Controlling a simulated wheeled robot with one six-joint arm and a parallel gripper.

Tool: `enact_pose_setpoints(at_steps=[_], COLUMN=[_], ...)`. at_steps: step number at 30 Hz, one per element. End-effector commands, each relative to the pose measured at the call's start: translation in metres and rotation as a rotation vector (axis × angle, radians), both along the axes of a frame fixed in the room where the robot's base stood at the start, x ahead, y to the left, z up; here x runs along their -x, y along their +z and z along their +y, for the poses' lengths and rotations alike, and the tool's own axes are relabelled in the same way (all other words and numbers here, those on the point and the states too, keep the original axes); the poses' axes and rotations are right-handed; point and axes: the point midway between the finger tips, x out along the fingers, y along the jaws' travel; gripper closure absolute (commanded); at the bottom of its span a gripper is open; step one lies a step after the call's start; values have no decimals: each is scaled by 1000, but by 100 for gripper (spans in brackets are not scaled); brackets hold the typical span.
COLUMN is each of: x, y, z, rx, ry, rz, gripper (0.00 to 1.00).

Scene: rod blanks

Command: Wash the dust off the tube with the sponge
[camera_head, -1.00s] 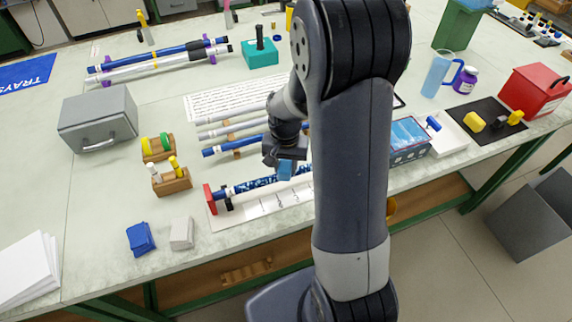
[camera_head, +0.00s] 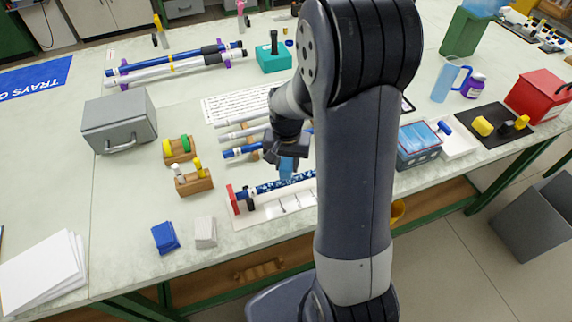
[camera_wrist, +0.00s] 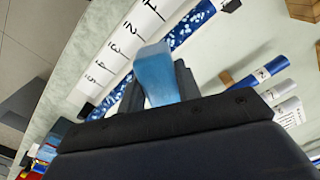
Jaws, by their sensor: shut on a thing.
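The tube (camera_head: 268,187) is dark blue with pale dust speckles along much of its length. It lies on a white board by a red end block (camera_head: 232,200), and its right part is hidden behind my arm. In the wrist view the speckled tube (camera_wrist: 197,22) runs diagonally behind my gripper. My gripper (camera_head: 289,158) is shut on a light-blue sponge (camera_wrist: 155,75), which also shows in the head view (camera_head: 287,168). The sponge is over the middle of the tube. I cannot tell whether it touches.
The board carries a numbered scale (camera_wrist: 118,47). More tubes (camera_head: 243,152) lie behind it. Wooden holders (camera_head: 194,180) and a grey box (camera_head: 120,122) stand left. A blue block (camera_head: 165,238) and a pale block (camera_head: 205,232) lie front left. A blue-topped container (camera_head: 418,145) is right.

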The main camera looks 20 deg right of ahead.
Motion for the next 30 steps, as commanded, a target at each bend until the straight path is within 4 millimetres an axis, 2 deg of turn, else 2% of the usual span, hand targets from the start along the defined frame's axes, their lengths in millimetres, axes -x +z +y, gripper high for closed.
enact_pose_setpoints(at_steps=[3, 12, 30], x=[0, -1, -1], y=[15, 38, 38], z=[-1, -3, -3], rx=[0, 0, 0], ry=[0, 2, 2], rz=[-1, -1, -1], gripper=[86, 86, 86])
